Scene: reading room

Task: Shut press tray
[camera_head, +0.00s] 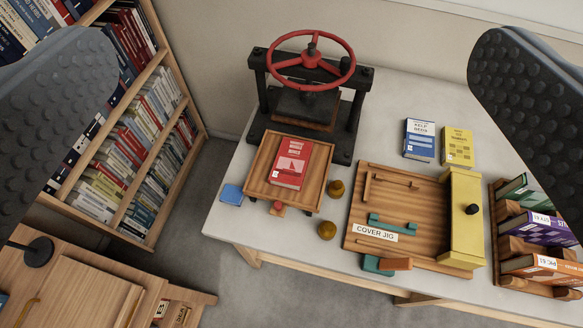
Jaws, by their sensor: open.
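The press (311,85) stands at the back left of the grey table, a black frame with a red handwheel on top. Its wooden press tray (256,180) is pulled out toward the front, with a red book (291,162) lying on it. A small red knob (278,207) sits at the tray's front edge. My gripper (290,120) is open, with its two dark padded fingers wide apart at the left and right edges of the picture. The fingers are close to the camera and nothing is between them. The gripper appears apart from the tray.
Brass knobs (327,230) and a blue block (231,194) lie near the tray. The cover jig (355,225) is to its right. Blue (419,140) and yellow (457,146) books lie behind it. A book rack (497,235) stands far right; a bookcase (150,190) stands left.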

